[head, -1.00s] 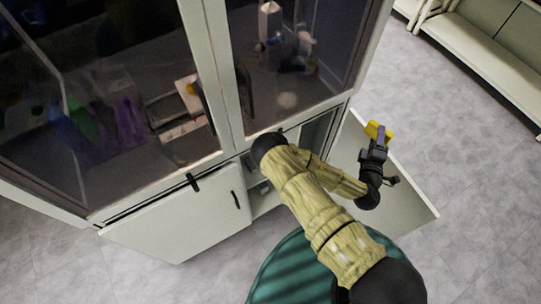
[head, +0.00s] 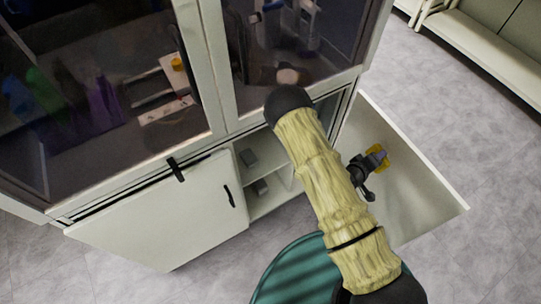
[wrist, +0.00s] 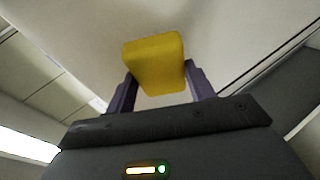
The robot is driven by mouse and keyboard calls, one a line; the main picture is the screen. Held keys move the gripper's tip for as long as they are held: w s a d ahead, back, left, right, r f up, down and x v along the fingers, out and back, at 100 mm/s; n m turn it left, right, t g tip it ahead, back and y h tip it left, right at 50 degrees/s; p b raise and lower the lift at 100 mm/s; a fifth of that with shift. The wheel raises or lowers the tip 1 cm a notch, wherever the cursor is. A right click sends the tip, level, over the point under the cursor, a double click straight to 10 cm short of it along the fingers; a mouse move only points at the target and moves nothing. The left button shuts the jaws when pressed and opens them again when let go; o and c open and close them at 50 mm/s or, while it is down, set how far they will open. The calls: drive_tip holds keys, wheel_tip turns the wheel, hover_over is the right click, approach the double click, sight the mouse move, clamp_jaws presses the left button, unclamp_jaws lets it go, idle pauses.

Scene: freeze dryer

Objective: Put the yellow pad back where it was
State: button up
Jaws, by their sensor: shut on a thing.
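The yellow pad (wrist: 154,62) is a small block with rounded corners. My gripper (wrist: 160,88) is shut on it, with one dark finger on each side in the wrist view. In the head view my gripper (head: 370,162) holds the pad (head: 383,155) in front of the inner face of the open right cabinet door (head: 420,195). I cannot tell whether the pad touches the door.
The lower cabinet (head: 262,160) is open and its shelves hold small grey blocks. Dark glass doors (head: 90,90) stand above. A pale bench (head: 490,50) is at the upper right, with bare floor (head: 430,120) between.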

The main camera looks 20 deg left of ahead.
drive_tip(key=s+a+f+m+g+y+b, duration=0.1)
drive_tip(key=a+f+m+g+y+b, duration=0.15)
drive_tip(key=a+f+b, duration=0.5)
drive_tip(key=s+a+f+m+g+y+b, duration=0.1)
drive_tip(key=a+f+m+g+b, duration=0.25)
drive_tip(key=f+b, duration=0.65)
drive_tip(key=s+a+f+n+y+b, duration=0.1)
drive_tip(key=a+f+y+b, duration=0.1)
drive_tip(key=a+b, duration=0.5)
drive_tip(key=s+a+f+n+g+y+b, duration=0.1)
drive_tip(key=a+f+y+b, duration=0.2)
drive_tip(key=a, duration=1.1)
wheel_tip(320, 180, down, 2)
drive_tip(key=b, duration=0.3)
drive_tip(key=shift+s+b, duration=0.2)
drive_tip(key=shift+b, duration=0.2)
drive_tip(key=shift+f+y, duration=0.1)
drive_tip(key=shift+y, duration=0.15)
